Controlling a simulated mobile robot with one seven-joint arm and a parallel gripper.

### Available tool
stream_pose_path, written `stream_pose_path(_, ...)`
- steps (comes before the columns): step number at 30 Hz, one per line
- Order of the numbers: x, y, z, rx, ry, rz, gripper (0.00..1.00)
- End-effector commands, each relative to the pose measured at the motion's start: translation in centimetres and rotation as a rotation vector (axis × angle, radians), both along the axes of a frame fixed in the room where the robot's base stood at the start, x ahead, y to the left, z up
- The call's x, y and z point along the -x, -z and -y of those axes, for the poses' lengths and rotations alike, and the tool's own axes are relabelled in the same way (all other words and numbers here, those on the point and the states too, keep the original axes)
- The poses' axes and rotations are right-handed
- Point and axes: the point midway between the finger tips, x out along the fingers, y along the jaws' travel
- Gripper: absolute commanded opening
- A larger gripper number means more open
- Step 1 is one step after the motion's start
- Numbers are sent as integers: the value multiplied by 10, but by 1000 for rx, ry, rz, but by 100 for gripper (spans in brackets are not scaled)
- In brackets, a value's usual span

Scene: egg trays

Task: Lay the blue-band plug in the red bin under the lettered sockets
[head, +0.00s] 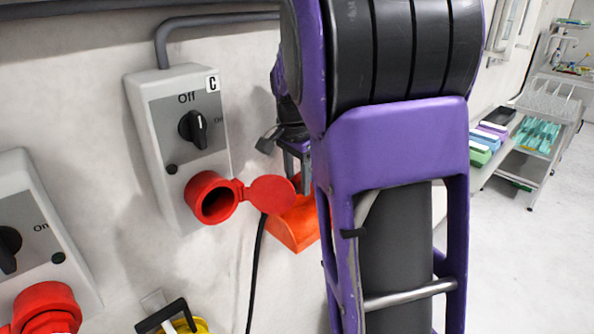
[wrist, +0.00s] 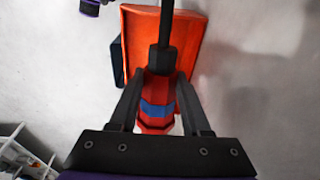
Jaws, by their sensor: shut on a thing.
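The red plug with a blue band (wrist: 158,109) is between the two dark fingers of my gripper (wrist: 160,92) in the wrist view, and the gripper is shut on it. Its black cable end points up the picture, across the bin. The orange-red bin (wrist: 190,35) lies behind and above the plug there; whether they touch I cannot tell. In the head view the bin (head: 293,232) shows partly, low on the wall, behind my arm. The socket box lettered C (head: 150,90) hangs left of it, its red socket (head: 213,200) empty and lid open.
A second switch box (head: 30,200) with a red fitting stands at left. A yellow item (head: 190,325) with a black handle is at the bottom. Shelves with trays (head: 540,135) stand far right; the floor there is clear.

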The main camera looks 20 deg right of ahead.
Motion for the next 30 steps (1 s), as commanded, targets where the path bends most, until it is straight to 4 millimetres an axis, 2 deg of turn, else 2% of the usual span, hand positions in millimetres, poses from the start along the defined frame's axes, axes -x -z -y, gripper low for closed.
stream_pose_path(12, 0, 47, 0, 1, -1, 0, 0)
stream_pose_path(24, 0, 84, 0, 1, 0, 1, 0)
stream_pose_path(30, 0, 96, 0, 1, 0, 1, 0)
